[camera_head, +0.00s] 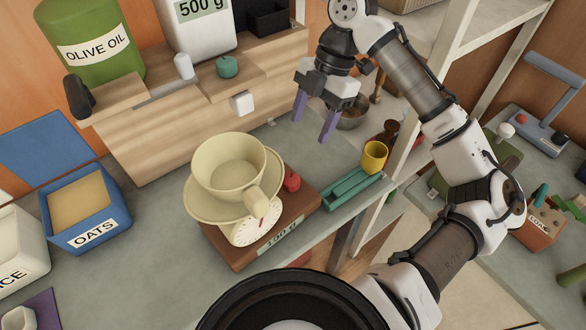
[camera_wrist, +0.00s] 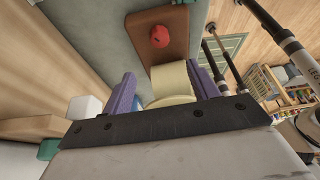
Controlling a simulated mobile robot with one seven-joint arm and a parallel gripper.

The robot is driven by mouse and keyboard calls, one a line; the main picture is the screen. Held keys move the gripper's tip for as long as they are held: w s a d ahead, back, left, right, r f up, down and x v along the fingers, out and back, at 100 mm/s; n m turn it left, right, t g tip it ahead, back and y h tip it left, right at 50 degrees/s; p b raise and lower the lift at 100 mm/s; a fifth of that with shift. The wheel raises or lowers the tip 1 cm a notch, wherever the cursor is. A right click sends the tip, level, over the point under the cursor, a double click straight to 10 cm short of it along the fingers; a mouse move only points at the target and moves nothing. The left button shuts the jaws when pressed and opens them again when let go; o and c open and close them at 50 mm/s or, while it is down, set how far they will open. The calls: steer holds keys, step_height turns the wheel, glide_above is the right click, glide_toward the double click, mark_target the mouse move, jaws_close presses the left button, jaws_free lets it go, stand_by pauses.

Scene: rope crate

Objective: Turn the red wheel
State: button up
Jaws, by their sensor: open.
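The red wheel (camera_head: 292,181) is a small red knob on the brown base of a kitchen scale (camera_head: 245,255), just right of the cream cup and saucer. In the wrist view the red wheel (camera_wrist: 159,36) shows near the top, past my fingertips. My gripper (camera_head: 314,121) has two purple fingers, spread open and empty. It hangs above the counter, up and to the right of the wheel in the head view, apart from it. In the wrist view the fingers of my gripper (camera_wrist: 160,72) stand either side of the cream cup, which lies beyond them.
A cream cup (camera_head: 228,170) on a saucer sits on the scale beside the wheel. A green tray (camera_head: 352,192) and a yellow cup (camera_head: 374,156) stand to the right, near a white shelf post (camera_head: 398,165). A blue oats box (camera_head: 88,210) stands at left.

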mark_target(291, 177)
steer(key=p+x, duration=0.2)
steer(key=x, duration=1.1)
steer(key=shift+s+a+f, duration=0.15)
steer(key=shift+f, duration=0.2)
steer(key=c, duration=1)
steer(key=m+t+y+b, duration=0.1)
steer(key=m, duration=0.3)
steer(key=shift+b, duration=0.35)
steer(key=m+t+b, duration=0.1)
steer(key=m+t, duration=0.1)
steer(key=m, duration=0.2)
steer(key=shift+s+m, duration=0.15)
steer(key=shift+m, duration=0.15)
